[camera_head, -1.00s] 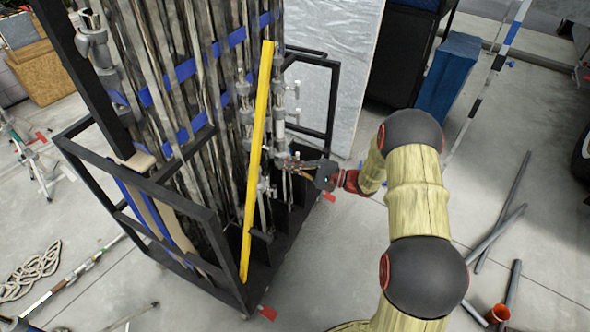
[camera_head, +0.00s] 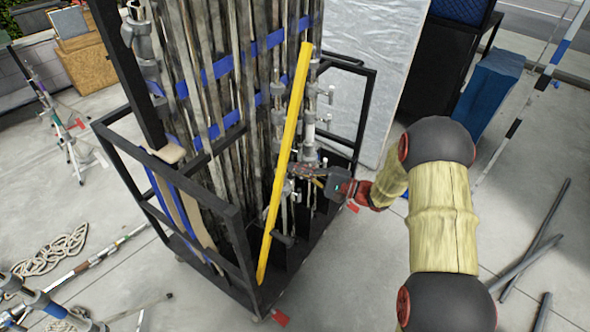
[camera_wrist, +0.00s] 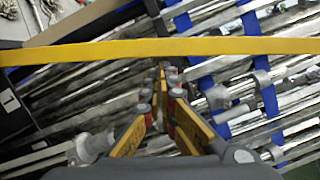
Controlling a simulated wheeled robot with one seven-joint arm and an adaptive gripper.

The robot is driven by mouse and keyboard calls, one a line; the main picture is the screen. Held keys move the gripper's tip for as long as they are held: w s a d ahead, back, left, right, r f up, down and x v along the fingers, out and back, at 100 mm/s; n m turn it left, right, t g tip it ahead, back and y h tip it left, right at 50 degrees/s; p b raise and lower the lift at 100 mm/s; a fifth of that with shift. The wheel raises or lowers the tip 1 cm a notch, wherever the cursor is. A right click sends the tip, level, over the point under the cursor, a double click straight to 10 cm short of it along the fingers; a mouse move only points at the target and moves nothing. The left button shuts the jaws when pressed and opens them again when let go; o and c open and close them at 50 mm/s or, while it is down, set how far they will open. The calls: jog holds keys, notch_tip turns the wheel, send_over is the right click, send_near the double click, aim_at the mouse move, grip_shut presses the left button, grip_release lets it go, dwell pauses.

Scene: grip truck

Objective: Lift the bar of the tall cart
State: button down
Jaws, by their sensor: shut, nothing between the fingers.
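The tall cart (camera_head: 243,236) is a black metal frame on a dark base, filled with long upright poles. A long yellow bar (camera_head: 283,165) leans nearly upright along the near side of its load. In the wrist view the yellow bar (camera_wrist: 240,46) runs across the whole upper part, past the fingertips. My gripper (camera_head: 297,172) is at the right of the bar, about halfway up it, with its tips close to the bar's edge. In the wrist view my gripper's fingers (camera_wrist: 160,72) converge, shut and empty, just below the bar. I cannot tell whether they touch it.
Blue straps (camera_head: 222,127) bind the poles, which carry several metal clamps. A blue box (camera_head: 488,90) stands at the back right. Loose poles (camera_head: 533,255) lie on the floor at right. Floor right of the cart is partly clear.

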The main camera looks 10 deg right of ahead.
aim_at(280, 178)
jog(key=shift+n, duration=0.9)
jog(key=s+a+r, duration=0.2)
jog(key=s+a, duration=0.1)
jog(key=s+a+r, duration=0.1)
jog(key=s+a, duration=0.1)
jog(key=shift+s+a+p, duration=0.15)
jog(key=shift+p, duration=0.15)
